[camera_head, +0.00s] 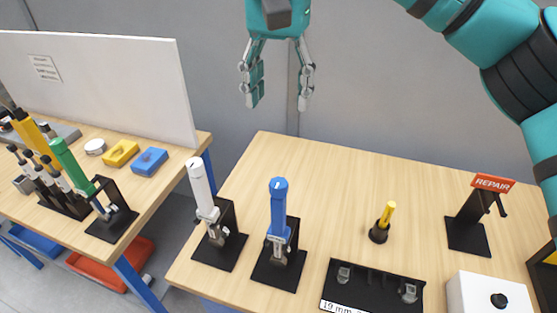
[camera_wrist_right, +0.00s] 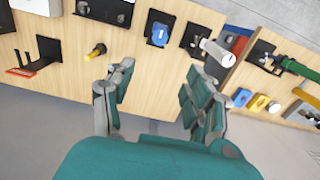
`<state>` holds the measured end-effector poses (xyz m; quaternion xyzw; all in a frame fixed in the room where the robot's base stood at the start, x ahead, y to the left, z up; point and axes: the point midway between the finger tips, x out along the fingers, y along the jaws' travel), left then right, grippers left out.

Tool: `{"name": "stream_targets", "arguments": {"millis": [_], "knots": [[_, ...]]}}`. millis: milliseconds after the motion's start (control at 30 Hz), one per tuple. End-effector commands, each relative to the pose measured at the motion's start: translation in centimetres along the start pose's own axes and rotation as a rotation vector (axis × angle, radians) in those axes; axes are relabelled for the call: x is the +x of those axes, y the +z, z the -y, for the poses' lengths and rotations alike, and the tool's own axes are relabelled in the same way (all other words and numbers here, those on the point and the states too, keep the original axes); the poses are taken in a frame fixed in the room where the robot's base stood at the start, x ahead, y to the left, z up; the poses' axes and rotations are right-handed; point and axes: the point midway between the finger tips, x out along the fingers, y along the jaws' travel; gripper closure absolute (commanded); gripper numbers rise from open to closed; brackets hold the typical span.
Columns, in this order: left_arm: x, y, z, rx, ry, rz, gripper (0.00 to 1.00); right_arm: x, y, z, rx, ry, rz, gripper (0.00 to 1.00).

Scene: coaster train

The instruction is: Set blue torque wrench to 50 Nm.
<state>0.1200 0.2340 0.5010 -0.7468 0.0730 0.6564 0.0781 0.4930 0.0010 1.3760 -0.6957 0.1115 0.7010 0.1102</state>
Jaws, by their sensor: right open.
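The blue torque wrench (camera_head: 279,210) stands upright in a black holder (camera_head: 277,268) on the right-hand wooden table, handle up. In the right wrist view it shows from above as a round blue top (camera_wrist_right: 159,34). The number on its scale is too small to read. My right gripper (camera_head: 278,98) is open and empty, high above the back of the table, behind and above the blue wrench in the head view. Its two fingers also show in the right wrist view (camera_wrist_right: 158,95), apart with nothing between them. My left gripper is not in view.
A white torque wrench (camera_head: 201,187) stands just left of the blue one. A yellow-handled tool (camera_head: 385,217), a black 19 mm tray (camera_head: 375,282), a REPAIR stand (camera_head: 470,220) and a white box (camera_head: 488,294) are to the right. A green wrench (camera_head: 72,165) stands on the left table.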

Motion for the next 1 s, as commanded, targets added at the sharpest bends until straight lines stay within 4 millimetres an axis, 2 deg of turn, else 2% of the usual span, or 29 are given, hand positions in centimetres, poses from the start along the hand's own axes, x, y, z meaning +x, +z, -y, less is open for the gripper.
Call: {"name": "stream_targets", "arguments": {"millis": [67,167,300,433,567,800,1000], "knots": [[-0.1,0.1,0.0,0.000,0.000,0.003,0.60,0.5,0.0,-0.1,-0.001,0.003,0.000,0.46],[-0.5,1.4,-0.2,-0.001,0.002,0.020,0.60,1.8,0.0,-0.1,-0.002,0.003,0.001,0.46],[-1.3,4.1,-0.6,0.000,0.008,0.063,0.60,4.6,0.0,-0.1,-0.002,0.004,0.002,0.46],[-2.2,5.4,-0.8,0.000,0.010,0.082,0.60,7.4,0.0,-0.1,-0.001,0.004,0.003,0.46],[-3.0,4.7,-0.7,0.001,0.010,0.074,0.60,10.2,0.0,-0.1,-0.001,0.003,0.003,0.46],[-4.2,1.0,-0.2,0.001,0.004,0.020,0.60,14.7,0.1,-0.1,-0.001,0.002,0.004,0.46],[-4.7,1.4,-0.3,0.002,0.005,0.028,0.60,16.8,0.1,0.0,0.000,0.001,0.002,0.46]]}}
